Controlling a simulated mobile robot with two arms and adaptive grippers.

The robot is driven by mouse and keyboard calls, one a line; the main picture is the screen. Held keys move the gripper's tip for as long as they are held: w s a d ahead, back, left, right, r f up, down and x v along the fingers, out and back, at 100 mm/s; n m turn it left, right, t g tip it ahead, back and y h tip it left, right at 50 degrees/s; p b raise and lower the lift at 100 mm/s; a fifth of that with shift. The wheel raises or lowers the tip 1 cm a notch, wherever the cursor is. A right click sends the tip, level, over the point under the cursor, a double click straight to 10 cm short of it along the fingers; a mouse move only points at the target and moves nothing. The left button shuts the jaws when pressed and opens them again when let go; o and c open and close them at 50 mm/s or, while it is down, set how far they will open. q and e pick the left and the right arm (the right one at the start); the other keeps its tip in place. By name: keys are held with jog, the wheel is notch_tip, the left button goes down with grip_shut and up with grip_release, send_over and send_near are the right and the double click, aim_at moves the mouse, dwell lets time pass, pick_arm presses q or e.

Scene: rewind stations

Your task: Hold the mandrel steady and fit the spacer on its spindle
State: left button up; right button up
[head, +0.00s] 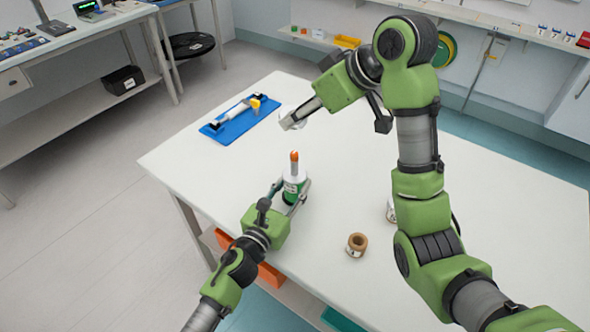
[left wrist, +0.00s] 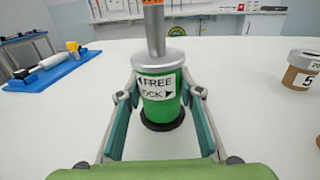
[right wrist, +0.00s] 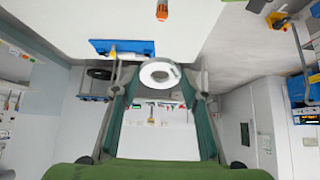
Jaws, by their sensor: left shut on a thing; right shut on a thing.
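The mandrel (head: 293,190) stands upright on the white table, with a green body, a grey metal top and a spindle (head: 294,163) with an orange tip. In the left wrist view its body (left wrist: 162,108) bears a FREE / LOCK label. My left gripper (left wrist: 160,98) is shut on the body, one finger on each side. My right gripper (right wrist: 159,80) is shut on the spacer, a white ring (right wrist: 152,72) with a round hole. In the head view the right gripper (head: 290,121) holds it in the air, beyond the spindle tip and apart from it.
A blue mat (head: 215,130) with a white roller and a yellow-handled piece lies at the table's far left. A brown roll (head: 356,243) stands right of the mandrel. Another roll (head: 390,211) is partly hidden by my right arm. The table between mat and mandrel is clear.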

jog(key=shift+w+a+f+n+g+h, duration=0.1)
jog(key=shift+w+f+n+g+h, duration=0.15)
jog(key=shift+f+g+h, duration=0.45)
jog(key=shift+w+a+f+n+g+h, duration=0.15)
jog(key=shift+f+n+g+h, duration=0.1)
jog(key=shift+f+g+h, duration=0.4)
jog(key=shift+d, duration=0.1)
send_over(299, 176)
jog(key=shift+f, duration=2.85)
jog(key=shift+f, duration=3.75)
jog(key=o, duration=1.2)
